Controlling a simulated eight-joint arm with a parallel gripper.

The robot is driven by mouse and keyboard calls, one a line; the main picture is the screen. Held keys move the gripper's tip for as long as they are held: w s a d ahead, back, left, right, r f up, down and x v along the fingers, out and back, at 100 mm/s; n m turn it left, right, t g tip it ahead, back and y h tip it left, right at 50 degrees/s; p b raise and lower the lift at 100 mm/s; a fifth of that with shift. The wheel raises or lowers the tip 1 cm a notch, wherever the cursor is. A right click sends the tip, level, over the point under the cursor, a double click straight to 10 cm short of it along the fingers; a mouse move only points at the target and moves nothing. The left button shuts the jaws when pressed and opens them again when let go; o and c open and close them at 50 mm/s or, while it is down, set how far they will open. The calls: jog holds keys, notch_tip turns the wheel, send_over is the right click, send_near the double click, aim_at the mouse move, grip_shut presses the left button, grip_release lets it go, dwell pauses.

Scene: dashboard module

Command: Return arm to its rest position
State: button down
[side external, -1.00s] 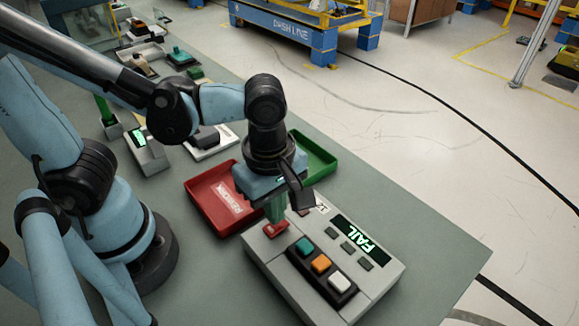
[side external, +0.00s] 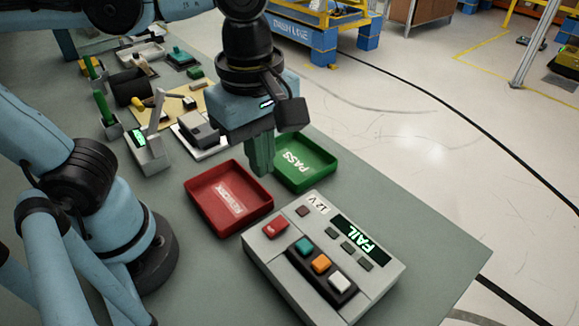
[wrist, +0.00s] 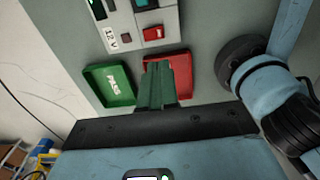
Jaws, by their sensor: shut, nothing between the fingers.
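My gripper (side external: 262,170) is shut and empty, pointing down. In the side view its green fingers hang above the table, in front of the far edge of the red tray and the near side of the green tray. The grey test box (side external: 320,260) sits nearer the camera, apart from the fingers. Its display (side external: 360,239) reads FAIL, and it carries a red button (side external: 275,229) and teal, orange and white buttons.
The red tray (side external: 200,217) and the green PASS tray (side external: 315,180) look empty. Behind my gripper are a grey device with a lit display (side external: 148,150), a white-based block (side external: 200,132) and several small parts. Open floor lies right of the table edge.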

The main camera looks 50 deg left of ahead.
jog(key=shift+r, duration=0.4)
